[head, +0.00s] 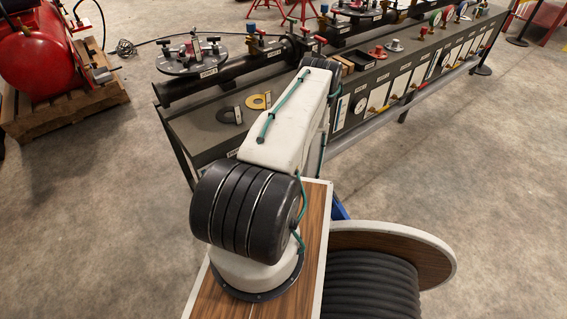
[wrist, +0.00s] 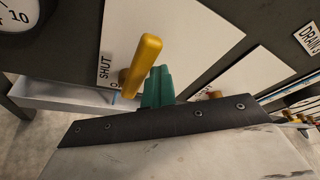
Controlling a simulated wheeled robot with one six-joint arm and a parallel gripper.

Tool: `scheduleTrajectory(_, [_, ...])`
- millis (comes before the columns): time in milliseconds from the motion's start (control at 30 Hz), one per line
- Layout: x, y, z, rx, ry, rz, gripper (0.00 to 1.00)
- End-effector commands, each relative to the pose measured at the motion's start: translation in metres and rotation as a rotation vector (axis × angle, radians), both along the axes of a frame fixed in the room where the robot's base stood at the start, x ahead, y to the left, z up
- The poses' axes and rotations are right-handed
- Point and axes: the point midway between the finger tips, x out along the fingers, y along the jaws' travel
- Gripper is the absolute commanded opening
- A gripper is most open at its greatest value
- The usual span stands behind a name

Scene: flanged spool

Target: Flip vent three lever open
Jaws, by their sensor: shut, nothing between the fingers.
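A yellow lever (wrist: 142,62) stands out from a white plate (wrist: 190,35) in the wrist view. The word SHUT is printed to the left of the lever, and a second label below it is mostly hidden. No vent number is readable, so I cannot tell whether this is vent three. My gripper (wrist: 158,76) has green fingers, shut and empty, just right of the lever's lower part. Whether they touch it I cannot tell. In the head view my arm hides the gripper and this lever.
The long dark bench (head: 205,130) carries several white panels along its front, with a grey rail (head: 385,118) below them. A gauge (wrist: 18,18) is left of the lever. A wood-flanged spool (head: 400,240) stands beside my base. Open floor (head: 490,180) lies before the bench.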

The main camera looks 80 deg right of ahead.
Motion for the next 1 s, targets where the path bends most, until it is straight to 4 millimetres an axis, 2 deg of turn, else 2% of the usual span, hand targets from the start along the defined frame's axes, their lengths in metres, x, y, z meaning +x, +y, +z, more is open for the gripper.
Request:
scheduleTrajectory(33, [0.007,0.006,0.000,0.006,-0.006,0.020,0.00])
scheduleTrajectory(167, [0.005,0.001,-0.001,0.005,-0.005,0.022,0.00])
scheduleTrajectory(367, [-0.011,-0.027,0.000,-0.001,-0.002,0.012,0.00])
scheduleTrajectory(500, [-0.031,0.001,-0.001,0.007,-0.003,0.004,0.00])
scheduleTrajectory(700, [-0.048,0.037,-0.001,0.003,-0.002,0.010,0.00])
scheduleTrajectory(833, [-0.056,0.051,-0.001,0.003,-0.001,0.013,0.00])
scheduleTrajectory(1000, [-0.060,0.059,-0.001,0.002,-0.001,0.015,0.00])
